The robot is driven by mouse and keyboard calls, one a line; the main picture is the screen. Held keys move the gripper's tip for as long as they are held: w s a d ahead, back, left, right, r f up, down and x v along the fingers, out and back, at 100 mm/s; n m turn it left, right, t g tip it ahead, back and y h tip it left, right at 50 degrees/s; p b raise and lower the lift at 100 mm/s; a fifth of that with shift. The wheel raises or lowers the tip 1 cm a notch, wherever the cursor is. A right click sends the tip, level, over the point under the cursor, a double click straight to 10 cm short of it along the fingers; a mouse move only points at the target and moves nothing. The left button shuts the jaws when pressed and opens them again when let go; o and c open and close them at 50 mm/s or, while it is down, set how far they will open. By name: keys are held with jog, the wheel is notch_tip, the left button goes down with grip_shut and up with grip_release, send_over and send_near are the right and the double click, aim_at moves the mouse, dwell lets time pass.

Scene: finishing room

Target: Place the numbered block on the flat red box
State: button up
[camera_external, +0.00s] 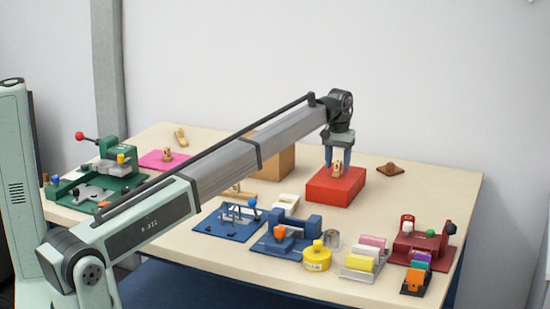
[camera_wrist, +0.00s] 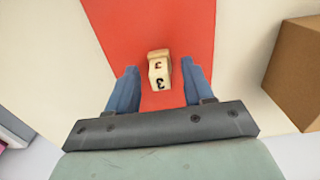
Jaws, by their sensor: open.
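The flat red box (camera_external: 322,188) stands on the table below my gripper in the external view; its red top (camera_wrist: 190,30) fills the middle of the wrist view. The numbered block (camera_external: 338,170) is a small wooden piece on the top of the red box. In the wrist view the block (camera_wrist: 159,70) shows dark and red figures on its faces. My gripper (camera_external: 338,160) points down over the box, with its blue fingers on either side of the block. In the wrist view my gripper (camera_wrist: 158,80) is open, with gaps between the block and both fingers.
A brown cardboard box (camera_external: 273,155) stands left of the red box and shows at the right of the wrist view (camera_wrist: 300,75). A small brown piece (camera_external: 390,169) lies to the right. Several coloured fixtures and a yellow round container (camera_external: 317,259) line the front edge.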

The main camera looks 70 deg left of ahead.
aim_at(338, 161)
notch_tip(338, 161, up, 12)
jog(key=shift+f, duration=0.25)
dwell(0.6)
